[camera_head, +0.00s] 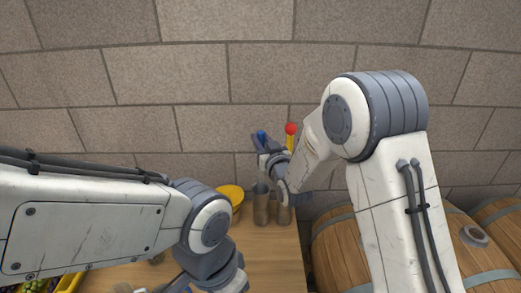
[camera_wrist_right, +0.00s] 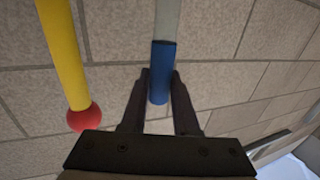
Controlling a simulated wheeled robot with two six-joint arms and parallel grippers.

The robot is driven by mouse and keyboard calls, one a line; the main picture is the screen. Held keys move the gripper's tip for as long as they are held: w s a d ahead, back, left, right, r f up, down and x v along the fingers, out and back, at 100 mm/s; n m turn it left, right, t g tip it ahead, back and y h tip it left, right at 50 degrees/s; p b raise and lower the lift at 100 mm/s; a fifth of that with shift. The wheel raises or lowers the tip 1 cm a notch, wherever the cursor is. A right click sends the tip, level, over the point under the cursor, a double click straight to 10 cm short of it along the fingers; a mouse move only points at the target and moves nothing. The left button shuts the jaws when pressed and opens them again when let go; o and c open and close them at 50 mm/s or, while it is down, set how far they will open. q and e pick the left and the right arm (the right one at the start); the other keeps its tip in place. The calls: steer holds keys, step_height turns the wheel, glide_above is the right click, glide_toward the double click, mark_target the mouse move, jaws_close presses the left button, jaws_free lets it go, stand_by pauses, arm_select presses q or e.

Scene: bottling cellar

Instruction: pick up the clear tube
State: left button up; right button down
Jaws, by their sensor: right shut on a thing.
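The clear tube (camera_wrist_right: 167,18) shows in the right wrist view as a pale shaft with a blue end (camera_wrist_right: 162,62). My right gripper (camera_wrist_right: 160,80) is shut on the blue end, one dark finger on each side. In the head view, the blue end (camera_head: 262,136) shows at my right gripper (camera_head: 259,142), above two brownish-grey cylindrical holders. The tube's clear part is hidden there by the gripper and arm. My left arm comes in low at the left; its gripper is partly cut off by the bottom edge, and its jaws are unclear.
A yellow rod with a red ball (camera_head: 291,129) stands close right of my right gripper; it also shows in the wrist view (camera_wrist_right: 82,117). The holders (camera_head: 261,207) stand on the wooden table (camera_head: 272,262) beside a yellow container (camera_head: 233,194). Barrels (camera_head: 340,252) are at right, a block wall behind.

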step_height(320, 180, up, 17)
steer(key=b, duration=0.3)
steer(key=shift+r, duration=0.15)
stand_by(0.4)
stand_by(0.4)
